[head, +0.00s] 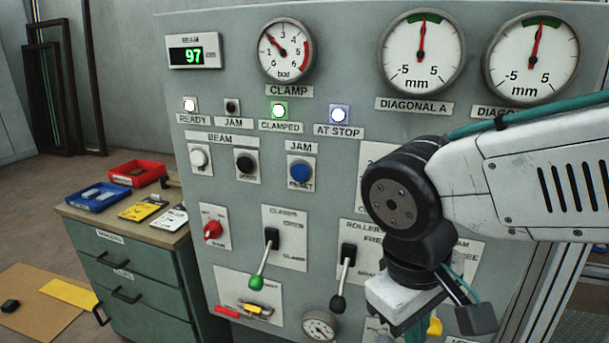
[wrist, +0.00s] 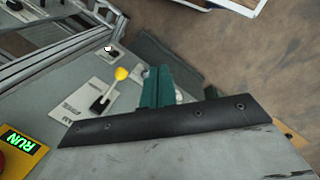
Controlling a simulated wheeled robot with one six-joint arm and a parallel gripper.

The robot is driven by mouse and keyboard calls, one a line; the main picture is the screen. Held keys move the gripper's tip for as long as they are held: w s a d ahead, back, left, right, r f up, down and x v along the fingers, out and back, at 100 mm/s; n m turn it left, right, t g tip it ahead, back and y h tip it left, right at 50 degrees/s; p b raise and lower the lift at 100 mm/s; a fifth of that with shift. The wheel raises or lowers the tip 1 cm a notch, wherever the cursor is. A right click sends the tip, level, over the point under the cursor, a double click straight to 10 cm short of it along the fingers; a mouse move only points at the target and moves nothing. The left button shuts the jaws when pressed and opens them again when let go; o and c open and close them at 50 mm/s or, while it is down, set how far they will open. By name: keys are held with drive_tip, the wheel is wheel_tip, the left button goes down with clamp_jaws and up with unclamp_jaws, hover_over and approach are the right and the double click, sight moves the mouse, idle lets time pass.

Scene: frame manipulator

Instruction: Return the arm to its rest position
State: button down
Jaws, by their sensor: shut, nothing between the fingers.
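My arm (head: 540,180) reaches in from the right in the head view, in front of the grey control panel (head: 340,190). Its wrist bends down, and my gripper (head: 414,334) points downward at the bottom edge, where its tips are cut off. In the wrist view my gripper's teal fingers (wrist: 157,86) are together with nothing between them. A lever with a yellow knob (wrist: 121,73) is just left of them; I cannot tell whether they touch. The yellow knob (head: 435,326) also shows partly behind the gripper in the head view.
The panel carries a green-tipped lever (head: 257,282), a black-tipped lever (head: 338,303), a red switch (head: 213,230) and several gauges. A green drawer cabinet (head: 140,265) with trays stands at left. In the wrist view a yellow RUN display (wrist: 20,140) is at lower left.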

drive_tip(key=s+d+r+m+t+y, duration=0.1)
drive_tip(key=d+m, duration=0.5)
drive_tip(key=d, duration=0.6)
drive_tip(key=shift+s+d+r+y, duration=0.25)
drive_tip(key=shift+s+r+y, duration=0.25)
drive_tip(key=shift+s+r, duration=0.5)
